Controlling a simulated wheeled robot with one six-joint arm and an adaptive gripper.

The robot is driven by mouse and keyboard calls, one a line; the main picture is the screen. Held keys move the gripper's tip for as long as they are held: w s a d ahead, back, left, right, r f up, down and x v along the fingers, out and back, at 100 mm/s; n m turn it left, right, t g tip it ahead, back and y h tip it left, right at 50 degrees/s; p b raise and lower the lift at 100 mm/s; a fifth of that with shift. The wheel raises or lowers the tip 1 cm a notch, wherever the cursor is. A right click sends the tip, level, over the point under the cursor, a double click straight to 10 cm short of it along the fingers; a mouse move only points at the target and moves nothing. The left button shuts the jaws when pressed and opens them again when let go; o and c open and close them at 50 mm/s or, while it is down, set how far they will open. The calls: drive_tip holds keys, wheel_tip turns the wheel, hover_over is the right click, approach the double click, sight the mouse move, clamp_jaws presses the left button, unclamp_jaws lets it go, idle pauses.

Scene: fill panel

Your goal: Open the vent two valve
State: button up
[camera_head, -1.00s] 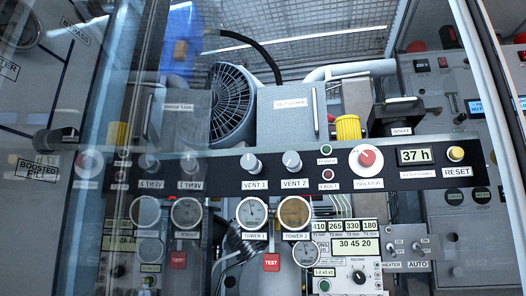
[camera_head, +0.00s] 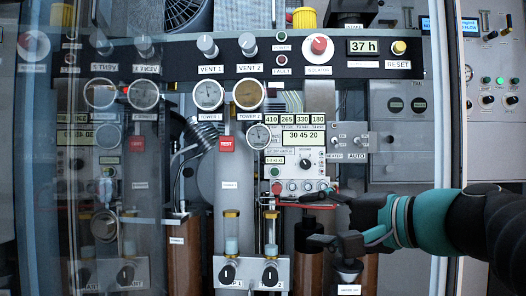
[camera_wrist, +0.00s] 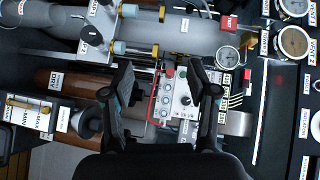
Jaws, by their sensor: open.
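The VENT 2 knob (camera_head: 247,45) is a grey knob with a light mark on the black panel strip, above the label VENT 2. The similar VENT 1 knob (camera_head: 207,46) is just left of it. The mark is too small to read its angle surely. My gripper (camera_head: 320,215) reaches in from the right, well below and to the right of the VENT 2 knob, in front of the lower equipment. In the wrist view my gripper (camera_wrist: 160,68) shows two spread black fingers with nothing held between them. I cannot make out the VENT 2 knob in the wrist view.
The tower gauges (camera_head: 248,95) sit below the vent knobs. The red isolator knob (camera_head: 319,44) and yellow reset button (camera_head: 398,47) are farther right on the strip. A controller box (camera_head: 295,155) stands above my gripper. A glass pane covers the left side.

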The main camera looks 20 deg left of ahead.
drive_tip(key=w+a+r+m+y+b, duration=0.1)
drive_tip(key=a+r+y, duration=0.15)
drive_tip(key=r, duration=0.35)
drive_tip(key=w+a+r+y+b, duration=0.1)
drive_tip(key=a+r+y, duration=0.1)
drive_tip(key=r+y, duration=0.35)
drive_tip(key=m+g+y+b, duration=0.2)
drive_tip(key=y, duration=0.2)
approach(253, 46)
drive_tip(key=p+x, duration=0.6)
drive_tip(key=x, duration=0.5)
drive_tip(key=shift+a+r, duration=0.1)
drive_tip(key=shift+a, duration=0.15)
clamp_jaws()
drive_tip(key=shift+r, duration=0.1)
